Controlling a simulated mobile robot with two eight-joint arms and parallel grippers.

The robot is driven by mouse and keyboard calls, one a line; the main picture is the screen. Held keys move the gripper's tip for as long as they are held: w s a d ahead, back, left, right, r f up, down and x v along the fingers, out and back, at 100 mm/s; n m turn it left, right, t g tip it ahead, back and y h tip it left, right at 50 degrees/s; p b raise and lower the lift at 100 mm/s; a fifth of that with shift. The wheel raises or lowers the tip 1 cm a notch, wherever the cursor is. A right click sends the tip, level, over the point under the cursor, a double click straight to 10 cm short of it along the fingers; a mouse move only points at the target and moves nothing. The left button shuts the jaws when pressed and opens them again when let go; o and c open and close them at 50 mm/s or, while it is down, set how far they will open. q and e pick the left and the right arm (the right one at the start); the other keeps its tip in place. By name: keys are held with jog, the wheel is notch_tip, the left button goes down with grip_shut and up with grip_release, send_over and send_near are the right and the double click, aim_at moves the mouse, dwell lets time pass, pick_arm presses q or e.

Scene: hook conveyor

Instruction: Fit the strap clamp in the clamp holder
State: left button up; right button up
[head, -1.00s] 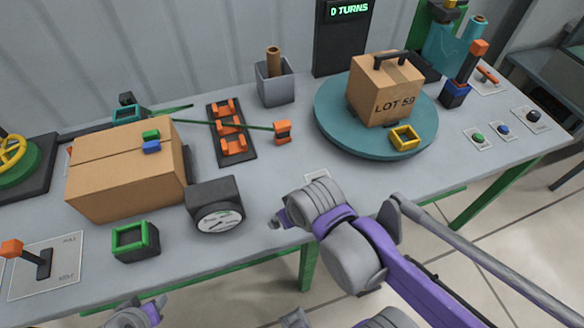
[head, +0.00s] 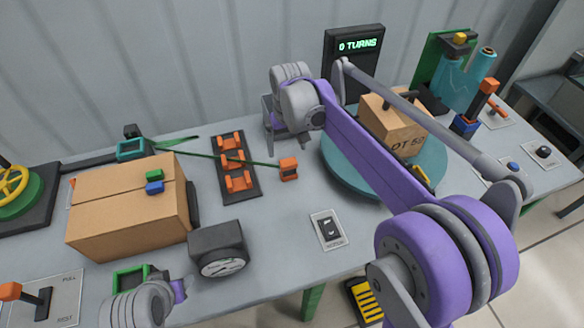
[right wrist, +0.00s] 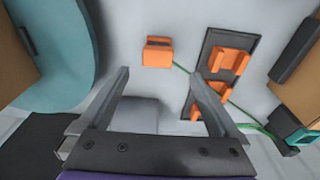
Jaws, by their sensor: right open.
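An orange block (head: 288,169), which looks like the strap clamp, sits at the free end of a thin green strap (head: 262,163). Beside it on the left is a black plate with orange clips (head: 223,168), seemingly the clamp holder; the strap passes across it. In the right wrist view the clamp (right wrist: 158,52) is just beyond the gap between my open, empty fingers, and the plate (right wrist: 214,72) is to its right. My right gripper (head: 291,143) hangs behind the clamp in the head view. Of my left arm only a wrist part shows at bottom left; its jaws are out of sight.
A teal turntable (head: 340,170) with a carton (head: 385,128) stands right, partly behind my right arm. A large carton (head: 125,210), black gauge (head: 217,240) and rocker switch (head: 328,229) stand nearer the front.

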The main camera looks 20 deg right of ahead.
aim_at(289, 162)
jog(key=f, duration=0.8)
jog(key=shift+w+d, duration=0.2)
jog(key=shift+w, duration=0.2)
grip_shut()
